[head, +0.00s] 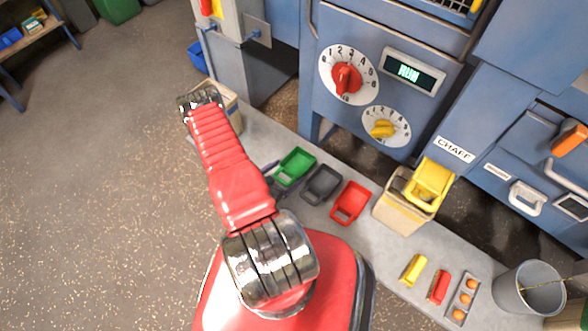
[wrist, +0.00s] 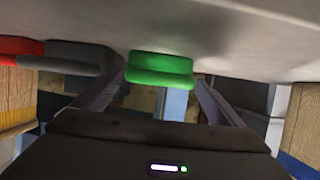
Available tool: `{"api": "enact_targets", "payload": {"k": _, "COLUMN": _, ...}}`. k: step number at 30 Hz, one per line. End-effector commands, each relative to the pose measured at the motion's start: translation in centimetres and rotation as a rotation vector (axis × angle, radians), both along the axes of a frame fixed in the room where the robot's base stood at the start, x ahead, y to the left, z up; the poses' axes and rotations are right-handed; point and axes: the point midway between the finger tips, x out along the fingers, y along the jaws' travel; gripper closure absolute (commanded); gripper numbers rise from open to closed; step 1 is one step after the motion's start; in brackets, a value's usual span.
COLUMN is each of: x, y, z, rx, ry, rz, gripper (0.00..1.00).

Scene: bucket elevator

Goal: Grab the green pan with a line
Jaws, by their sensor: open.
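The green pan (head: 295,166) sits on the grey ledge at the left end of a row of pans. In the wrist view the green pan (wrist: 160,68) is straight ahead, between the tips of my open gripper (wrist: 161,78). The jaws are empty; I cannot tell whether a finger touches the pan. In the head view my gripper (head: 277,184) is mostly hidden behind my red arm, just at the near left of the green pan. No line mark on the pan can be made out.
A dark grey pan (head: 321,185) stands close beside the green one, then a red pan (head: 350,203). A yellow pan (head: 430,184) sits on a tan box (head: 398,212). The blue machine (head: 350,125) rises behind. Small parts and a grey bucket (head: 530,288) are at right.

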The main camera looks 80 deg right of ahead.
Motion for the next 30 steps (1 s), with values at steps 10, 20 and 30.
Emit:
{"api": "enact_targets", "payload": {"k": 10, "x": -0.1, "y": -0.2, "z": -0.1, "rx": 0.000, "ry": 0.000, "rz": 0.000, "gripper": 0.09}}
{"api": "enact_targets", "payload": {"k": 20, "x": -1.6, "y": -2.7, "z": -1.6, "rx": -0.001, "ry": -0.002, "rz": -0.003, "gripper": 0.09}}
{"api": "enact_targets", "payload": {"k": 30, "x": -2.2, "y": -4.2, "z": -2.2, "rx": 0.001, "ry": 0.000, "rz": 0.001, "gripper": 0.09}}
